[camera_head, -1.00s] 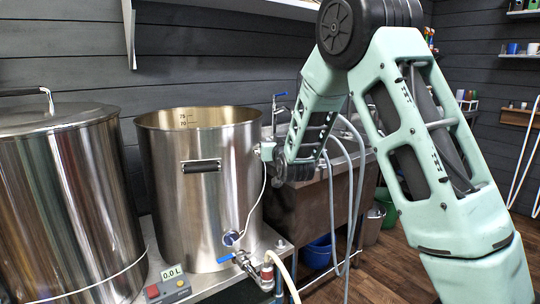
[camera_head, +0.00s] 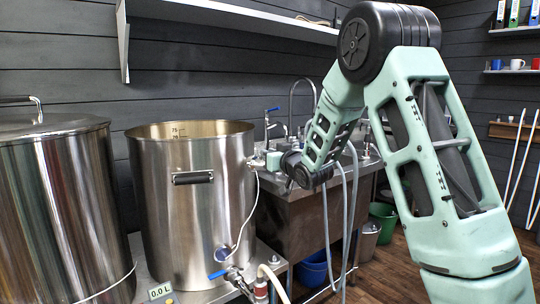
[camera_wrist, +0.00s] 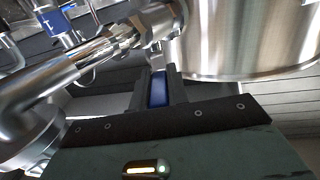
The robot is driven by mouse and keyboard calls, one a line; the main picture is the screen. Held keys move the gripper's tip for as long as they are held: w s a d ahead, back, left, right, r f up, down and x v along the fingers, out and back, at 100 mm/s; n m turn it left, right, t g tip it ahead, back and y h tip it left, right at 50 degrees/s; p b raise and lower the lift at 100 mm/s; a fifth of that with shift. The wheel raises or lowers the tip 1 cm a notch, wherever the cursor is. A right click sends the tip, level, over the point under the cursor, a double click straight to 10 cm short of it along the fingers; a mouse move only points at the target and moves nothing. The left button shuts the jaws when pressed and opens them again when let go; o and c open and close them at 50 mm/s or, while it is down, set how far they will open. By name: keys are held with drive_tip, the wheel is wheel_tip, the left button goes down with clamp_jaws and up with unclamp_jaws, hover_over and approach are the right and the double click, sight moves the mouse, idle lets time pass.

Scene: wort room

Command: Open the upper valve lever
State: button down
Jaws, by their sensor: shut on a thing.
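The steel kettle (camera_head: 205,228) stands at the left-centre in the head view. A small upper valve (camera_head: 256,160) is at its right side near the rim, and my pale green gripper (camera_head: 273,159) reaches it there. The fingertips are too small to make out in that view. In the wrist view my gripper (camera_wrist: 159,90) has its two dark fingers shut on a blue lever (camera_wrist: 158,93). The steel valve body (camera_wrist: 120,42) lies just beyond, beside the kettle wall (camera_wrist: 240,40). A lower valve with a blue lever (camera_head: 218,274) is at the kettle's foot.
A lidded steel vessel (camera_head: 55,210) stands at the left. A sink unit (camera_head: 300,215) with taps is behind my arm, and pale hoses (camera_head: 346,215) hang in front of it. A wall shelf (camera_head: 235,15) is above. Buckets (camera_head: 383,218) stand on the floor.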

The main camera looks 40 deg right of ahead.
drive_tip(key=c, duration=1.4)
unclamp_jaws()
drive_tip(key=shift+o, duration=0.2)
drive_tip(key=s+a+b, duration=0.1)
drive_tip(key=s+b, duration=0.3)
drive_tip(key=s, duration=1.3)
drive_tip(key=shift+s+a, duration=0.15)
drive_tip(key=shift+a, duration=0.1)
